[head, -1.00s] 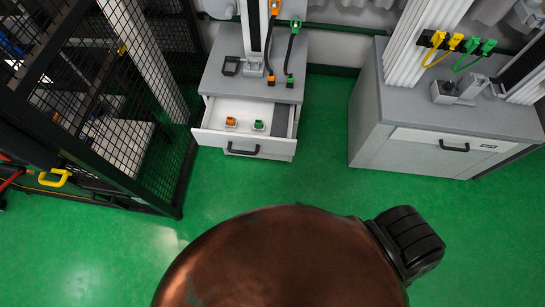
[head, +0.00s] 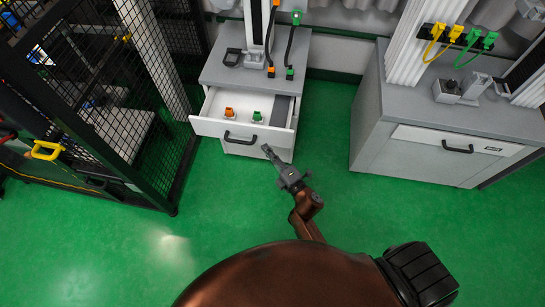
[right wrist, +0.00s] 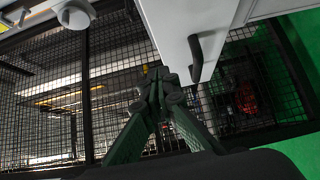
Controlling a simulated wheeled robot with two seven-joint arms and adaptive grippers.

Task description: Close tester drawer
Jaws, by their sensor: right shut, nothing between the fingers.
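The tester drawer (head: 208,127) is pulled out of the grey cabinet on the left in the head view. Its dark handle (head: 240,139) is on the front panel. An orange connector (head: 229,113) and a green connector (head: 257,117) are in the drawer. My right gripper (head: 267,151) is shut and empty, close to the right part of the drawer front; I cannot tell whether it touches. In the right wrist view the shut fingers (right wrist: 158,76) are left of the handle (right wrist: 195,58), with the white drawer front (right wrist: 190,18) above. My left gripper is not in view.
A second cabinet (head: 400,155) with a shut drawer stands at the right. A black mesh fence (head: 120,110) stands left of the open drawer. A tester column and cables rise from the cabinet top (head: 225,68). Green floor (head: 325,150) between the cabinets is clear.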

